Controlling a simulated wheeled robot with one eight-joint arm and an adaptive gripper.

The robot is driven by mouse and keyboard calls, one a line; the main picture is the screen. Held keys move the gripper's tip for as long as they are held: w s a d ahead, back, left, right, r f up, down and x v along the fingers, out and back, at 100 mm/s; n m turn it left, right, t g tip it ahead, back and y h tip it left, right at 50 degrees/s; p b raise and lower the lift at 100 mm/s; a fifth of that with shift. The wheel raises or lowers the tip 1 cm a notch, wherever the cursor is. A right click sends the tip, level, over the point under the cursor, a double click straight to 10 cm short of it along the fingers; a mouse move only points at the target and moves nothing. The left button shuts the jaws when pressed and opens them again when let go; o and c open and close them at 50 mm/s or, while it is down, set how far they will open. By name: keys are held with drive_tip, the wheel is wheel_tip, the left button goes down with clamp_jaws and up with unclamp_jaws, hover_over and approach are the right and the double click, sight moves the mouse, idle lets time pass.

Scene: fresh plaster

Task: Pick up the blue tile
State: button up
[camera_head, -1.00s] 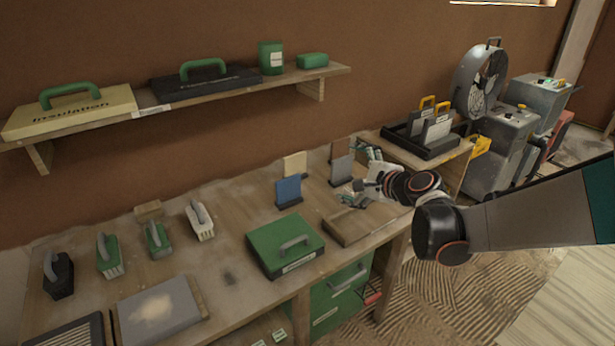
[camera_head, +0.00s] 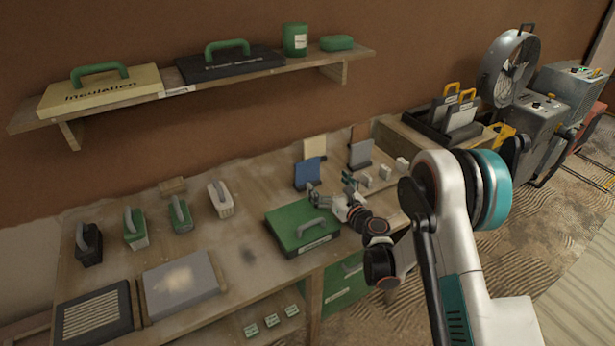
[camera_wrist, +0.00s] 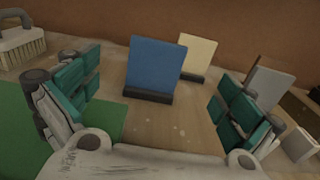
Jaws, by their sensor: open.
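The blue tile (camera_head: 308,173) stands upright, leaning slightly back, in a dark holder on the workbench. In the wrist view the blue tile (camera_wrist: 156,66) is ahead of my gripper, between the lines of its two fingers but beyond their tips. My gripper (camera_head: 332,193) is open and empty, low over the bench beside the green case. In the wrist view its teal-padded fingers (camera_wrist: 160,95) are spread wide on either side. The tile's face and its dark base (camera_wrist: 148,95) are unobstructed there.
A cream tile (camera_head: 315,147) stands behind the blue one, and a grey tile (camera_head: 360,154) stands to the right. The green case (camera_head: 288,232) lies close under my gripper. Small pale blocks (camera_head: 384,172) sit at right. A shelf (camera_head: 170,96) hangs above.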

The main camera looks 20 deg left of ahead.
sight(308, 164)
drive_tip(key=b+x, duration=0.1)
drive_tip(key=x, duration=0.6)
drive_tip(key=shift+w+a, duration=0.15)
drive_tip(key=shift+w, duration=0.05)
drive_tip(key=b+x, duration=0.1)
drive_tip(key=x, duration=0.1)
drive_tip(key=f+b+x, duration=0.1)
drive_tip(key=x, duration=0.1)
drive_tip(key=shift+w+a, duration=0.2)
drive_tip(key=shift+a, duration=0.1)
drive_tip(key=shift+w+a+r, duration=0.2)
drive_tip(key=shift+a, duration=0.05)
drive_tip(key=shift+c, duration=0.2)
drive_tip(key=c, duration=1.7)
